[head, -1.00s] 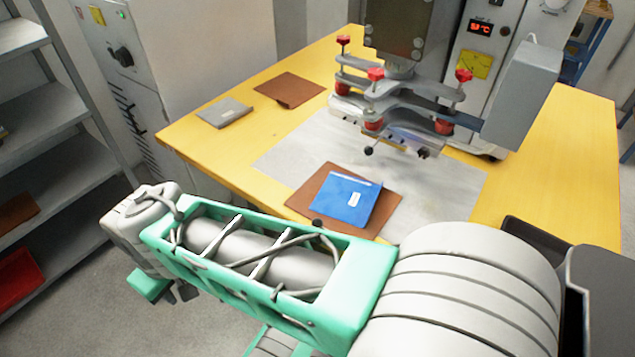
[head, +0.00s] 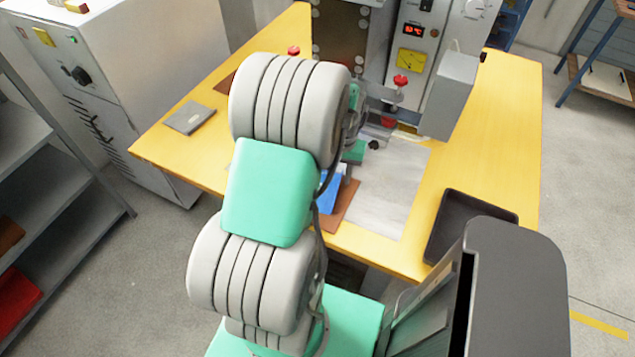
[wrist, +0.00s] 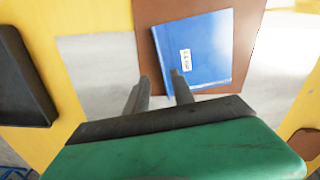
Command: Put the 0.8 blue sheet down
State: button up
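The blue sheet (wrist: 208,48) lies flat on a brown sheet (wrist: 249,42) on the bench in the wrist view. A small white label is on it; its print is too small to read surely. In the head view my arm hides most of the blue sheet (head: 328,192) and the brown sheet (head: 347,203). My gripper (wrist: 160,76) is open and empty, its two fingers apart. The right fingertip overlaps the blue sheet's near left corner in the picture; the left one is over the brown sheet. I cannot tell whether a finger touches anything.
The welding press (head: 440,60) stands behind the sheets on the yellow bench (head: 480,130). A grey pad (head: 190,117) lies at the bench's left. A black tray (head: 468,222) lies at the front right. A grey shelf (head: 70,165) stands at the left.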

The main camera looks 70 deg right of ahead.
aim_at(337, 190)
jog(key=f, duration=0.3)
jog(key=f+p, duration=0.1)
jog(key=f, duration=0.2)
jog(key=shift+w+d+f, duration=0.15)
jog(key=shift+w, duration=0.05)
jog(key=shift+c, duration=0.4)
grip_shut()
dwell(0.6)
